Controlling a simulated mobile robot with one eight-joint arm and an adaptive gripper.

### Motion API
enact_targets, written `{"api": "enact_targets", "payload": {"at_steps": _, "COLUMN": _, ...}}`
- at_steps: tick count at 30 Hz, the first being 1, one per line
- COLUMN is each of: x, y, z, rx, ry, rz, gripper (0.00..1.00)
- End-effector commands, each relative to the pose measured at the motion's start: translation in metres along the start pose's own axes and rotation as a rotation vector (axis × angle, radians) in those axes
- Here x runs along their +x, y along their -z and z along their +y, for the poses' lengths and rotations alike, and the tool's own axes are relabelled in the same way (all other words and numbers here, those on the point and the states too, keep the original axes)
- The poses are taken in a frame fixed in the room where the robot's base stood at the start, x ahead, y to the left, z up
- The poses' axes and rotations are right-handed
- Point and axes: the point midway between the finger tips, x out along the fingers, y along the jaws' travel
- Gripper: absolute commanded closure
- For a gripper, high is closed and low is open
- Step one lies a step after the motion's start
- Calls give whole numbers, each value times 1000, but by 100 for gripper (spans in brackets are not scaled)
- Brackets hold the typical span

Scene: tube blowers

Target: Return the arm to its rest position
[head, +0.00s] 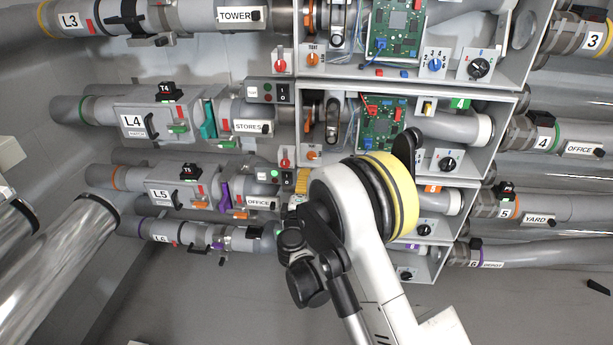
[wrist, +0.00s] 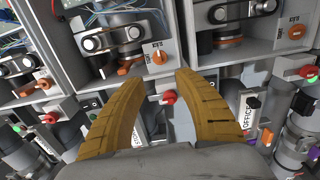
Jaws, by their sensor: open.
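My gripper shows in the wrist view (wrist: 160,84) with its two yellow ribbed fingers spread apart and nothing between them. Past the fingertips are the grey box fronts, with a red knob (wrist: 169,97) just beyond the gap. In the head view only a bit of the yellow fingers (head: 302,181) shows, left of my arm's wrist, near the OFFICE tube (head: 258,202) of line L5. My white arm reaches up from the lower right and hides part of the lower boxes. I cannot tell whether the fingers touch anything.
Open grey boxes with green circuit boards (head: 378,124) and knobs stand close around my gripper. Shiny pipes (head: 75,255) stand at the lower left. The floor (head: 195,300) below is mostly clear.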

Motion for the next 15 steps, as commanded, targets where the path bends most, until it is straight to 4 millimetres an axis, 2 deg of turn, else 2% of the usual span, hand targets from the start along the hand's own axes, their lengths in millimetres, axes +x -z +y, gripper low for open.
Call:
{"api": "enact_targets", "payload": {"at_steps": 5, "x": 1, "y": -4, "z": 4, "rx": 9, "ry": 5, "rz": -7, "gripper": 62}}
{"api": "enact_targets", "payload": {"at_steps": 8, "x": 4, "y": -20, "z": 20, "rx": 51, "ry": 31, "rz": -38, "gripper": 62}}
{"api": "enact_targets", "payload": {"at_steps": 11, "x": 4, "y": -54, "z": 49, "rx": 136, "ry": 82, "rz": -99, "gripper": 62}}
{"api": "enact_targets", "payload": {"at_steps": 15, "x": -10, "y": -115, "z": 93, "rx": 299, "ry": 178, "rz": -211, "gripper": 62}}
